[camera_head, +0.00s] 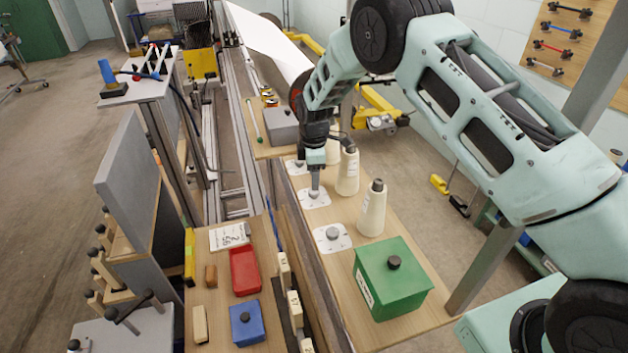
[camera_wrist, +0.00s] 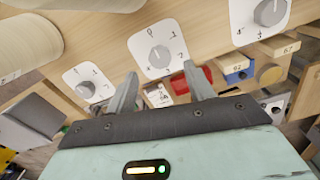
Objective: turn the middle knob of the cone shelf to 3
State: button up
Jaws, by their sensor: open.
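The cone shelf (camera_head: 375,275) is a light wooden board with three grey knobs on white dial plates. The middle knob (camera_head: 314,194) is mostly below my gripper (camera_head: 315,184) in the head view. In the wrist view the middle knob (camera_wrist: 160,56) sits just beyond the fingertips of my gripper (camera_wrist: 159,70), roughly centred between them. The fingers are open and empty; I cannot tell whether they touch the knob. Its plate bears small numerals around it, and its pointer is too small to read surely.
The near knob (camera_head: 332,235) and the far knob (camera_wrist: 85,89) flank the middle one. Yarn cones (camera_head: 372,210) stand close to the right of the knobs. A green box (camera_head: 392,285) stands at the shelf's near end. A table with a red tray (camera_head: 244,270) lies left.

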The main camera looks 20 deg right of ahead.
aim_at(314, 194)
jog(key=shift+f+p, duration=0.8)
jog(key=shift+f, duration=1.6)
jog(key=c, duration=1)
